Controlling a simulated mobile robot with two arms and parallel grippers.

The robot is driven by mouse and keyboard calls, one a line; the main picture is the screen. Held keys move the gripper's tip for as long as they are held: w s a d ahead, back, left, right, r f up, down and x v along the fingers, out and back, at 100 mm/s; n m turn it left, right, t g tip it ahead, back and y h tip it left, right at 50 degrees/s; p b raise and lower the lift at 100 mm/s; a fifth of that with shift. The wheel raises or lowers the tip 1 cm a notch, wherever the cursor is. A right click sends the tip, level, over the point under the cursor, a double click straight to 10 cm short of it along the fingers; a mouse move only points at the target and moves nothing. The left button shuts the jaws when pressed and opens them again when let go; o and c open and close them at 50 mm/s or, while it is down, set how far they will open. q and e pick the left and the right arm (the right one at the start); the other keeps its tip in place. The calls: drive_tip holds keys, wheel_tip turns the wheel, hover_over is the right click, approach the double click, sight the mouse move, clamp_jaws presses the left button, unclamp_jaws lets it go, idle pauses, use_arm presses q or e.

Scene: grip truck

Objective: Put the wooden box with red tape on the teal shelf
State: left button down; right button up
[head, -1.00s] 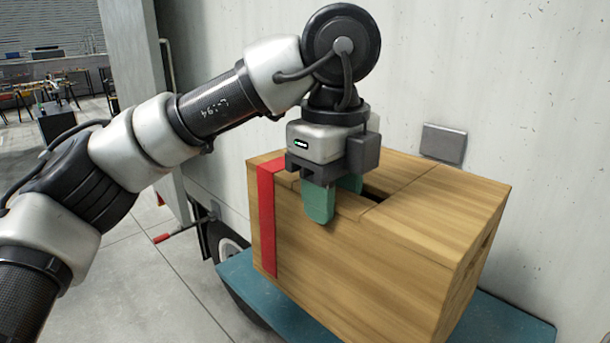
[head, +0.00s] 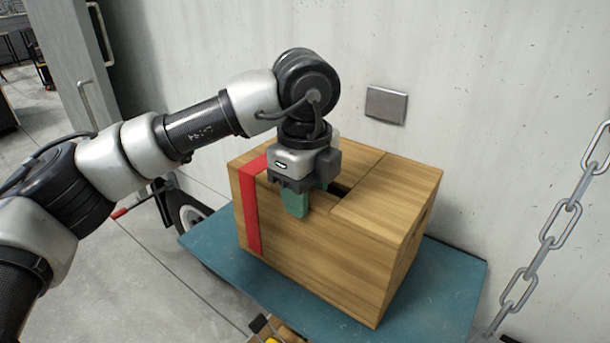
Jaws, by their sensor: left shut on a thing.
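The wooden box with red tape (head: 320,245) is upright at the middle of the head view, over the teal shelf (head: 445,293). A red tape strip runs down its left part. Its lower edge looks close to the shelf; I cannot tell whether it touches. My left gripper (head: 306,200) comes down on the top of the box near the slot and is shut on its top front edge. One green finger shows on the front face; the other is mostly hidden in the slot.
A grey wall with a small metal plate (head: 386,104) stands behind the box. A chain (head: 546,238) hangs at the right. A wheel (head: 188,218) and a red-tipped lever are left of the shelf. Bare shelf shows right of the box and in front.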

use_arm(q)
drive_tip(key=c, duration=1.1)
unclamp_jaws()
drive_tip(key=shift+f, duration=0.15)
drive_tip(key=shift+c, duration=0.2)
drive_tip(key=o, duration=0.4)
drive_tip(key=shift+s, duration=0.1)
drive_tip(key=shift+r+b, duration=1.3)
drive_tip(key=shift+r, duration=4.8)
